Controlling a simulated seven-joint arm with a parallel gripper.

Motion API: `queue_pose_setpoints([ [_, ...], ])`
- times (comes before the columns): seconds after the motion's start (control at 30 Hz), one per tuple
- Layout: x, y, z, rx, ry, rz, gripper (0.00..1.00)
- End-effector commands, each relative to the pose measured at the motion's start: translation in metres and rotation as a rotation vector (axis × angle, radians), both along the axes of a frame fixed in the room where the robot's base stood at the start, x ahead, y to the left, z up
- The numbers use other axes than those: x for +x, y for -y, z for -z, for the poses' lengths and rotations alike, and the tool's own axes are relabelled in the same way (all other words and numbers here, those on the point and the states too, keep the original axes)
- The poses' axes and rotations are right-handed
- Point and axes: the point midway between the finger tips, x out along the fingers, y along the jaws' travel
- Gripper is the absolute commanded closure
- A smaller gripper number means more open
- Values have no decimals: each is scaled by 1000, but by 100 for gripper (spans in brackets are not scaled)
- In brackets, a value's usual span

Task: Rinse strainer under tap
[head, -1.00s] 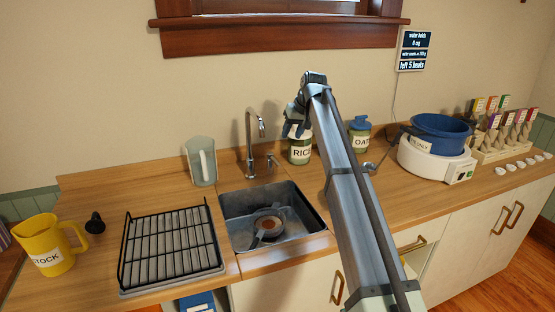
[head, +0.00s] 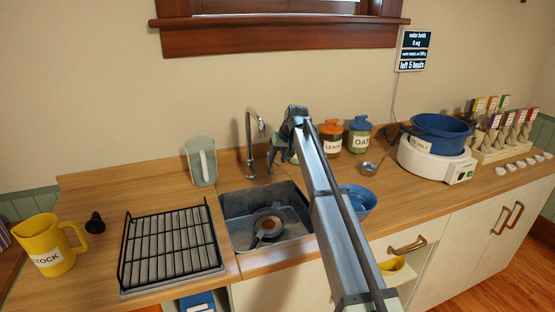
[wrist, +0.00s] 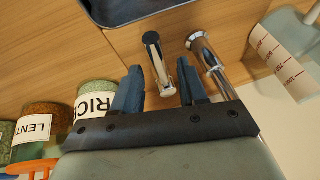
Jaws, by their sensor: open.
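A small round strainer (head: 268,225) with a brownish middle appears to lie in the sink (head: 236,238), its handle toward the front; it is too small to be sure of its contents. The chrome tap (head: 250,150) rises behind the sink, with no water seen from its spout. In the wrist view the tap's base (wrist: 207,55) is right of a short chrome lever (wrist: 153,42). My gripper (head: 277,156) is open, just right of the tap. In the wrist view my gripper (wrist: 160,70) has its two blue fingers on either side of the lever, with a gap; contact cannot be told.
Jars of rice (wrist: 95,100), lentils (head: 331,137) and oats (head: 359,136) stand right of my gripper. A clear measuring jug (head: 201,165) stands left of the tap. A blue bowl (head: 357,200) is partly behind my arm. A black rack (head: 172,248) lies left of the sink.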

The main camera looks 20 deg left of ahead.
Motion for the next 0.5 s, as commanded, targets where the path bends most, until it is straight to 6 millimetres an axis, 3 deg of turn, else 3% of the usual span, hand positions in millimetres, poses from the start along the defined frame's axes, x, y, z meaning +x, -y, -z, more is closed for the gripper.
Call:
queue_pose_setpoints([
  [0.5, 2, -4, 10, 0, 0, 0, 61],
])
